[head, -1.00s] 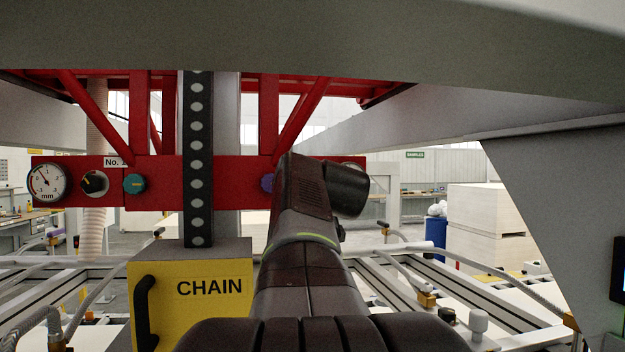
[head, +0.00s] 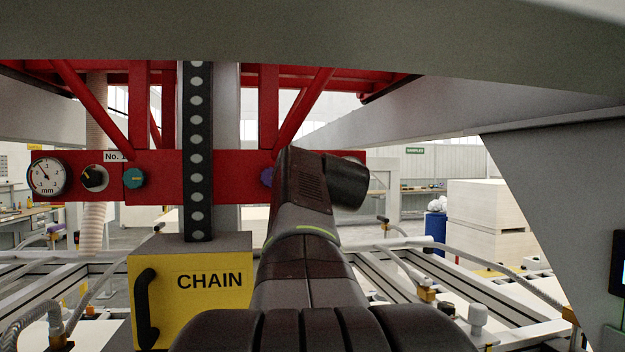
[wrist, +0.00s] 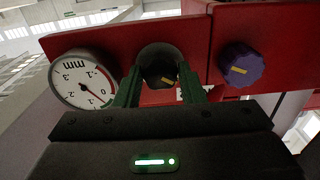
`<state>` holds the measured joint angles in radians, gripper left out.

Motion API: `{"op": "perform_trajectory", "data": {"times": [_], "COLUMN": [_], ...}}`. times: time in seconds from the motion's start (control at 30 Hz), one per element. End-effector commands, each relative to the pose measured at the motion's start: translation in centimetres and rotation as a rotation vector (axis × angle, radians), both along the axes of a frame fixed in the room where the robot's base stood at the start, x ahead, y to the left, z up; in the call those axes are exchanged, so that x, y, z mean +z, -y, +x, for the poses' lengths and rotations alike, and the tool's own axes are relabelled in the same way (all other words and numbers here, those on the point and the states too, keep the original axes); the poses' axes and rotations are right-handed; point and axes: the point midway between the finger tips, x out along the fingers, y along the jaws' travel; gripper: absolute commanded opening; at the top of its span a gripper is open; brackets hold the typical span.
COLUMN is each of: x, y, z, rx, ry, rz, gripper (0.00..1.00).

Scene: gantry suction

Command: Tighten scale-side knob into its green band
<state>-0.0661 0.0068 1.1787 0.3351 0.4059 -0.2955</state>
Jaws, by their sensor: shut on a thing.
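In the wrist view a black knob (wrist: 157,71) with a yellow mark sits in a round plate on the red beam (wrist: 125,36). My gripper (wrist: 160,84) has its two green fingers on either side of this knob and is shut on it. A round white mm gauge (wrist: 79,83) is beside it to the left, upside down in this view. Its needle points down and right; I cannot make out a green band. In the head view my dark arm hides this knob and most of its gauge.
A purple knob (wrist: 241,66) is close to my right finger. In the head view the red beam also carries a left gauge (head: 48,177), another black knob (head: 94,178) and a teal knob (head: 134,178). A yellow CHAIN box (head: 200,305) stands left of my arm.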

Motion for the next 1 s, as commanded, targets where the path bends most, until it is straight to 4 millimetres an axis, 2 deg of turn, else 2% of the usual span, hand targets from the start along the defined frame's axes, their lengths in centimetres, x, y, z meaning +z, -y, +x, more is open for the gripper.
{"op": "perform_trajectory", "data": {"times": [0.2,0.53,0.57,0.67,1.0], "x": [0.05,0.05,0.05,0.05,-0.02], "y": [-0.03,-0.02,-0.02,-0.02,0.06], "z": [-0.02,-0.01,-0.01,-0.01,-0.3], "rx": [0.0,0.0,0.0,0.0,0.0], "ry": [-0.023,-0.025,-0.025,-0.024,-0.024], "rz": [0.119,0.129,0.129,0.128,0.128], "gripper": [0.13,0.13,0.4,0.57,0.57]}}
